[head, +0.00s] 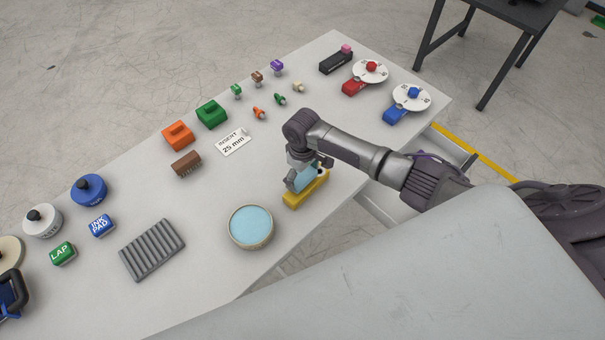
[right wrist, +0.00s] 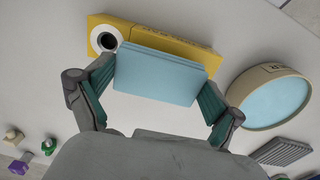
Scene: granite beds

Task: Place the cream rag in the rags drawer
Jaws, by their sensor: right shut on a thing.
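My right gripper (head: 306,178) is over the near right part of the table. In the right wrist view the gripper (right wrist: 158,96) is shut on a light blue, flat, folded-looking piece (right wrist: 160,76), a finger at each end. The piece also shows in the head view (head: 305,177). It is right at a yellow block (head: 306,192) with a white ring and dark hole; I cannot tell whether they touch. I make out no cream rag. An open drawer (head: 388,206) juts out under the table edge, partly behind my arm; no label is readable. My left gripper is not in view.
A round tub with light blue contents (head: 251,227) and a grey ribbed tray (head: 152,250) stand left of the gripper. Another drawer-like opening (head: 452,150) shows behind my arm.

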